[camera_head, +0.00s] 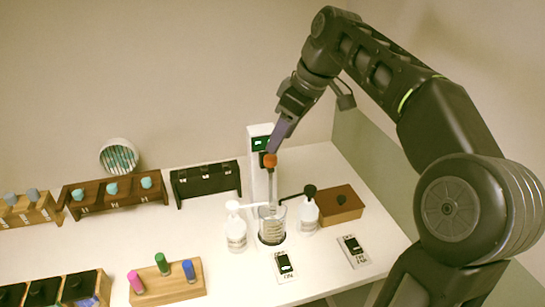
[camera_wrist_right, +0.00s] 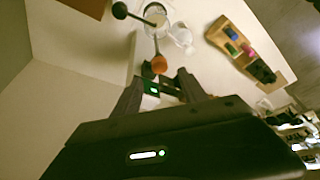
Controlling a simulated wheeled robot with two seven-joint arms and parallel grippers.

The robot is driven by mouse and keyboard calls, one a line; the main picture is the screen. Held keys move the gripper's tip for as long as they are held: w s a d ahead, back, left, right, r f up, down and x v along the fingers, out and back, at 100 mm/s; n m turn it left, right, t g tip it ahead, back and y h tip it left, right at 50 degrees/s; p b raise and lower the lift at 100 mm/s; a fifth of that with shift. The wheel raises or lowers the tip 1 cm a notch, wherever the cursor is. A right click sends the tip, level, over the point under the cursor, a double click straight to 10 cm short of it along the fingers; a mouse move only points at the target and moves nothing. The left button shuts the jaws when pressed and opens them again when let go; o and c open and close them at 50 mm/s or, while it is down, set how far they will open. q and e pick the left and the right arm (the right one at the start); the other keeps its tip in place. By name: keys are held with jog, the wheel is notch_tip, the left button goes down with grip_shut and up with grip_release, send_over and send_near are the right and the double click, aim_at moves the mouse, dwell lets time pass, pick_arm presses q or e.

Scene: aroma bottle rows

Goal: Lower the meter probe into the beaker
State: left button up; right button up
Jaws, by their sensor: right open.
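The meter (camera_head: 260,130) is a white upright unit with a green display behind the beaker. An orange knob (camera_head: 270,160) tops the thin probe, which hangs in front of the meter above the glass beaker (camera_head: 272,232). How far its tip is from the beaker is hard to tell. My right gripper (camera_head: 271,150) reaches down from the upper right, its fingers at the knob. In the wrist view, the open fingers (camera_wrist_right: 158,77) have the orange knob (camera_wrist_right: 159,64) at their tips, roughly midway between them; contact is unclear. My left gripper is not in view.
A white pump bottle (camera_head: 236,232) and a black-topped one (camera_head: 309,215) flank the beaker closely. A brown box (camera_head: 345,208) and two small panels (camera_head: 284,266) (camera_head: 354,251) sit to the right and front. A wooden stand with coloured pegs (camera_head: 175,287) and racks lie left.

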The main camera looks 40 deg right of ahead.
aim_at(271, 157)
jog(key=x, duration=0.6)
jog(key=shift+f, duration=0.15)
jog(key=shift+c, duration=0.2)
grip_shut()
dwell(1.1)
